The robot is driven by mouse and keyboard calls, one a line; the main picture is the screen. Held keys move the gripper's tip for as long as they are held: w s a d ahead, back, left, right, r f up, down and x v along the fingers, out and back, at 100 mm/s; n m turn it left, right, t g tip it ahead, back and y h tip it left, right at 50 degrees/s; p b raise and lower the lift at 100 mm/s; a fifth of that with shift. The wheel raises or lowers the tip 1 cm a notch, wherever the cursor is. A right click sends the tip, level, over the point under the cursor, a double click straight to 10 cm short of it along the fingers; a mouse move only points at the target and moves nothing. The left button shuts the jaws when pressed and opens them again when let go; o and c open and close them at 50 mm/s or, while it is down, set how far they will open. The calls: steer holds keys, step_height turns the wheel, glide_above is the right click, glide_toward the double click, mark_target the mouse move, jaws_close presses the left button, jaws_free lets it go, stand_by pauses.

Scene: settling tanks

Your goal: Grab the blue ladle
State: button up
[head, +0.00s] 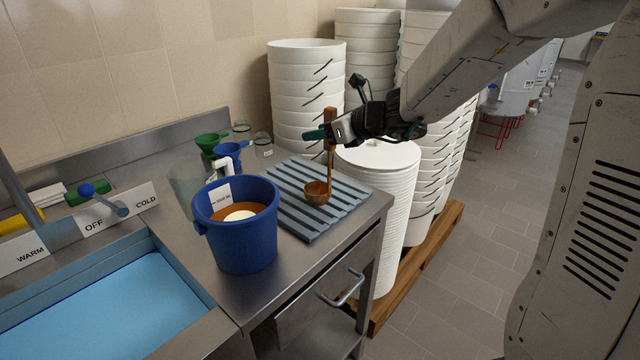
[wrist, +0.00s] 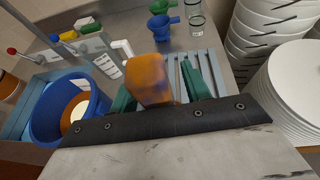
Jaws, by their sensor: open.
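I see no blue ladle; the one ladle (head: 317,192) in view is orange-brown. Its bowl is low over the grey ribbed rack (head: 342,222), and its handle stands nearly upright. I cannot tell if the bowl touches the rack. My gripper (head: 322,133) is open at the upper part of the handle. In the wrist view the handle's top end (wrist: 147,78) is between my two green fingers, closer to the left one, with a gap on the right. The bowl is hidden there.
A blue bucket (head: 241,246) with orange contents stands left of the rack, beside a clear jug (head: 186,185). Green (head: 210,143) and blue (head: 229,155) funnels and glass jars are behind. A sink (head: 110,310) is at left. Stacked white tubs (head: 305,95) and lids (head: 378,215) stand close right.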

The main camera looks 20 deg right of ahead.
steer(key=shift+w+a, duration=0.15)
jaws_close()
steer(key=shift+r, duration=0.1)
